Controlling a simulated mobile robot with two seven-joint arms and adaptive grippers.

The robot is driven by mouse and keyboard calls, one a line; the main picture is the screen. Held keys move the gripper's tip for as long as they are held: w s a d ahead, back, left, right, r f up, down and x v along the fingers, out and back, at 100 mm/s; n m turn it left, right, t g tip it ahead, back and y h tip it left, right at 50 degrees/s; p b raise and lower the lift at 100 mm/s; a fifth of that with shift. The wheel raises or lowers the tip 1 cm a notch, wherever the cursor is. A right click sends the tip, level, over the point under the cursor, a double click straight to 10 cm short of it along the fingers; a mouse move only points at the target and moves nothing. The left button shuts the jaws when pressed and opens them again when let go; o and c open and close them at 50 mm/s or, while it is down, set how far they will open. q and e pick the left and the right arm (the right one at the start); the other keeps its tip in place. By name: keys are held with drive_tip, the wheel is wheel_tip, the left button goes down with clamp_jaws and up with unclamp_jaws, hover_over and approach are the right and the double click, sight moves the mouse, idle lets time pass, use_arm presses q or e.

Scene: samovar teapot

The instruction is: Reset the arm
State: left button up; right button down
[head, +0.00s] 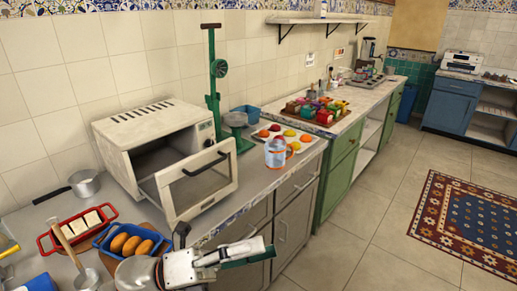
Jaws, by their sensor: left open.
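My left gripper (222,254) is at the bottom centre of the head view, in front of the counter's front edge. It is open, and I see nothing held in it. The arm (138,274) behind it comes in from the bottom left, close to the blue dish with brown rolls. My right gripper is not in view.
A white oven (150,140) has its door (198,182) hanging open near my left gripper. A blue dish (103,240), red tray (42,243) and saucepan (84,184) stand left.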

use_arm(q)
drive_tip(key=w+a+f+n+t+y, duration=0.4)
drive_tip(key=a+f+n+t+y, duration=0.4)
drive_tip(key=n, duration=0.5)
drive_tip(key=w+a+f+n+t+y, duration=0.4)
drive_tip(key=f+n+t, duration=0.2)
drive_tip(key=f+n, duration=0.6)
drive_tip(key=s+a+f+n+g+y, duration=0.2)
drive_tip(key=s+f+n, duration=0.4)
drive_tip(key=f, duration=0.3)
drive_tip(key=s+a+f+n+g+y, duration=0.3)
drive_tip(key=s+a+f+n+y, duration=0.1)
drive_tip(key=f, duration=0.6)
drive_tip(key=s+a+n, duration=0.1)
drive_tip(key=s+a, duration=0.1)
drive_tip(key=s, duration=0.1)
drive_tip(key=shift+s+a+n, duration=0.4)
